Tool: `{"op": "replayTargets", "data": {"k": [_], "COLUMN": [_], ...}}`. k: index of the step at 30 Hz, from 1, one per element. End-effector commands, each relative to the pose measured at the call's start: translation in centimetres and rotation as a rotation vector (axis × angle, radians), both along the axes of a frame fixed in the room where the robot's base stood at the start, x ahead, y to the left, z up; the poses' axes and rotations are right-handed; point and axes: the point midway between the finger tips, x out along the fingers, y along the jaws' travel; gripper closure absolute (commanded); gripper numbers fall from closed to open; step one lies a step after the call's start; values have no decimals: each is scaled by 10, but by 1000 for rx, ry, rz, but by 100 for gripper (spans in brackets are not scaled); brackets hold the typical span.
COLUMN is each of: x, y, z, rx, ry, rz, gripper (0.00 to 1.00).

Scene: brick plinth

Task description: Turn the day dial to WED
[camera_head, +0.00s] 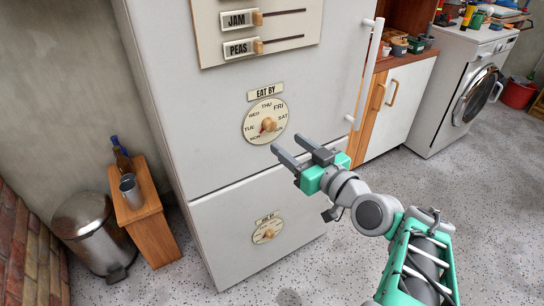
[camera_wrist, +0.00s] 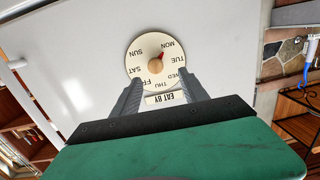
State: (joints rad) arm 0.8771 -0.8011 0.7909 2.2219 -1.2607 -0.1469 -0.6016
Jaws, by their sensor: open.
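The day dial (camera_head: 250,114) is a round cream disc on the front of the white fridge, under an EAT BY label (camera_head: 265,92). Its wooden knob (camera_head: 268,124) has a red pointer aimed at MON, lower left of the knob. In the wrist view the dial (camera_wrist: 135,58) appears upside down, with the knob (camera_wrist: 155,66) and red pointer again toward MON. My gripper (camera_head: 288,144) is open and empty, in front of the fridge, below and right of the dial in the head view.
A second, smaller dial (camera_head: 267,230) sits on the lower fridge door. JAM (camera_head: 236,20) and PEAS (camera_head: 238,50) sliders are on a panel above. The fridge handle (camera_head: 366,75) stands out at right. A wooden stand (camera_head: 150,225) with a cup (camera_head: 131,190) is at left.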

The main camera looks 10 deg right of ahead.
Motion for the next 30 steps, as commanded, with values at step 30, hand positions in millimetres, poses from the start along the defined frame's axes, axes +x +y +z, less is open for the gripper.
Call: {"op": "replayTargets", "data": {"k": [30], "x": [71], "y": [18], "z": [-4], "rx": [16], "ry": [-61], "rz": [-19], "gripper": [52]}}
